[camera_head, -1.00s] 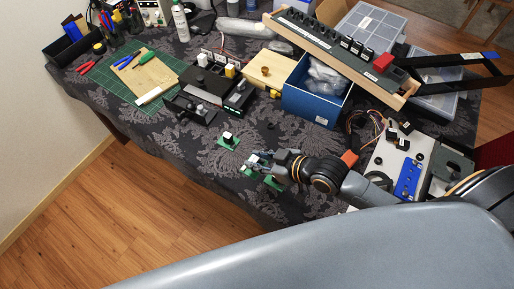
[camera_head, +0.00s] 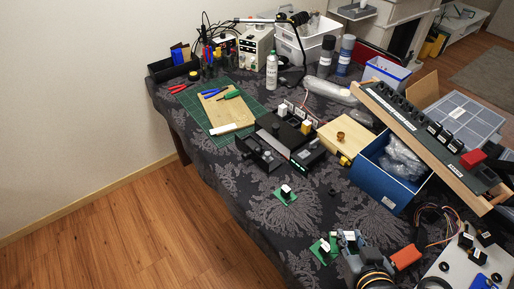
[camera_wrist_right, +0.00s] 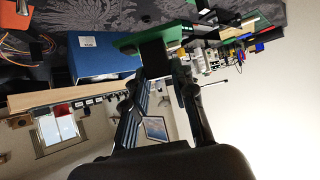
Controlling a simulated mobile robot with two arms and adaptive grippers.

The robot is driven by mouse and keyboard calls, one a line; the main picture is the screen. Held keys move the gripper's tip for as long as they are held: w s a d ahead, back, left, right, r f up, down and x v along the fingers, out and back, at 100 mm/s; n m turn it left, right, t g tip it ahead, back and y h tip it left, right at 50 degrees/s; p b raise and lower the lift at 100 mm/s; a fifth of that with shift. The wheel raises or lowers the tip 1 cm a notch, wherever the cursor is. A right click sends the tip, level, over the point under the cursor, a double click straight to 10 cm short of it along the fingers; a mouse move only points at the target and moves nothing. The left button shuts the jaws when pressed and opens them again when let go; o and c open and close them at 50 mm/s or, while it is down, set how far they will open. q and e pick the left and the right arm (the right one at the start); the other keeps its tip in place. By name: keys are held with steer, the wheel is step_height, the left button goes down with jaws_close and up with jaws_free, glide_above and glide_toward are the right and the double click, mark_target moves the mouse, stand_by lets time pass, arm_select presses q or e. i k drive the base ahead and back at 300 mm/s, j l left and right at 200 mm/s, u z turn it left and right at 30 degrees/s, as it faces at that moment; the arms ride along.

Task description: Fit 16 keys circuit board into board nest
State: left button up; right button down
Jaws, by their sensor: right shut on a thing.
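My right gripper (camera_head: 340,241) is at the bottom of the head view, above the near part of the table. It is shut on a small green circuit board (camera_head: 322,250) with a black block on it. In the right wrist view the held board (camera_wrist_right: 127,41) shows edge-on, with its black block (camera_wrist_right: 154,58) between the fingertips. Another small green board (camera_head: 286,196), with a black and white part on top, lies on the cloth farther away. A black housing (camera_head: 284,132) stands beyond it; I cannot tell if this is the board nest. My left gripper is not in view.
A blue box (camera_head: 383,183) with bagged items stands to the right, under a long wooden-edged key panel (camera_head: 420,119). A green cutting mat (camera_head: 255,107) with a wooden board lies at far left. Patterned cloth (camera_head: 245,185) is clear around the loose board.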

mark_target(256, 151)
steer(key=i+j+z, duration=0.1)
steer(key=z, duration=0.3)
steer(key=j+z, duration=0.15)
steer(key=z, duration=0.2)
steer(key=i+j+z, duration=0.1)
steer(key=z, duration=0.3)
steer(key=j+z, duration=0.5)
steer(key=j, duration=0.4)
steer(key=j+z, duration=0.2)
steer(key=j, duration=0.3)
steer(key=j+z, duration=0.15)
steer(key=j, duration=0.4)
steer(key=k+j+z, duration=0.15)
steer(key=j, duration=0.35)
steer(key=j+z, duration=0.2)
steer(key=j, duration=0.3)
steer(key=k+j, duration=0.1)
steer(key=j, duration=0.25)
steer(key=k+j, duration=0.1)
steer(key=j, duration=0.25)
steer(key=k+j, duration=0.1)
steer(key=j, duration=0.25)
steer(key=k+j, duration=0.1)
steer(key=j, duration=0.3)
